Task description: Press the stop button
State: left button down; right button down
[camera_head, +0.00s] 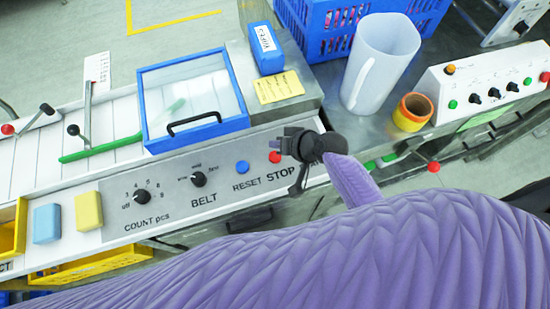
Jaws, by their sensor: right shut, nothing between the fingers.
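The stop button is a red button (274,157) on the grey panel, above the printed word STOP. My right gripper (284,146) is shut and empty. It is at the right end of the panel, with its tip right beside the red button in the picture and partly over it. I cannot tell whether it touches the button. My purple-sleeved right arm crosses the lower part of the view. My left gripper is not in view.
A blue RESET button (242,167), a BELT knob (198,179) and a COUNT knob (142,196) are left of the red button. A blue-framed clear cover (190,96) lies behind them. A white jug (382,60) and a tape roll (411,112) stand right.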

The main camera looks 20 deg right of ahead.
aim_at(277, 158)
notch_tip(277, 158, down, 4)
jog(key=b, duration=0.2)
jog(key=shift+f+b, duration=0.1)
jog(key=shift+b, duration=0.3)
dwell(0.6)
dwell(0.8)
